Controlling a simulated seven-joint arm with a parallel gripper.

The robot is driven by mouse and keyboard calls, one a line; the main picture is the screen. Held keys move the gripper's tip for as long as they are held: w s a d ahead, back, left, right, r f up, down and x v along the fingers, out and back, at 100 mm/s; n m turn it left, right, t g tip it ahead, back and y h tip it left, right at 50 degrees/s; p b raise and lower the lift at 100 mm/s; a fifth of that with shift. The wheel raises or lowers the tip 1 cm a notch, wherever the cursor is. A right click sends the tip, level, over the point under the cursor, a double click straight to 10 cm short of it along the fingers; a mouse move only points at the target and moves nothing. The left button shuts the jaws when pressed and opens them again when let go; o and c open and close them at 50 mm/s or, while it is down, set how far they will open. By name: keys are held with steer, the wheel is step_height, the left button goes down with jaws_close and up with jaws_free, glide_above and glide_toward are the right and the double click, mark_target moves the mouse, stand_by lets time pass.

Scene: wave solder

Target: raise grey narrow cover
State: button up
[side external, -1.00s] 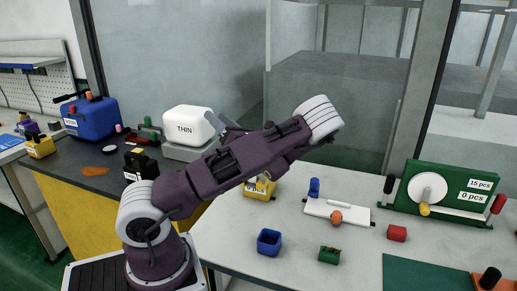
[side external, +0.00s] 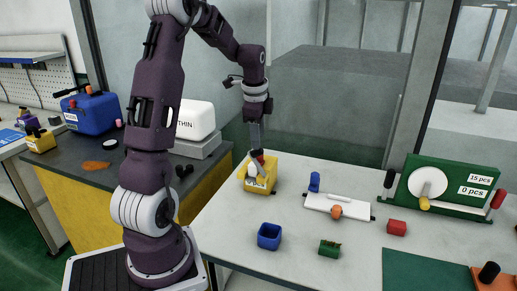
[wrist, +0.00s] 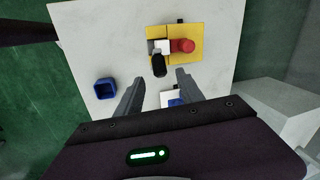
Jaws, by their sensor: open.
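My gripper (side external: 257,158) points down over the yellow block (side external: 262,185) on the light table. In the wrist view my gripper (wrist: 160,80) is open, its two fingers apart with nothing between them. The yellow block (wrist: 187,33) lies just past the fingertips. It carries a small whitish-grey part (wrist: 160,46), a red knob (wrist: 184,45) and a black knob (wrist: 159,66). I cannot tell whether the whitish-grey part is the grey narrow cover. In the side view the fingers partly hide the block's top.
A blue bin (side external: 269,236), green block (side external: 329,251), red block (side external: 396,228) and white plate (side external: 338,207) with blue and orange knobs stand nearby. A green counter panel (side external: 447,188) is at the right. A white THIN box (side external: 197,121) stands behind my arm.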

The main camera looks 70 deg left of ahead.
steer(key=x, duration=0.5)
steer(key=shift+f, duration=0.2)
steer(key=shift+c, duration=0.3)
jaws_close()
steer(key=shift+r, duration=0.1)
stand_by(0.8)
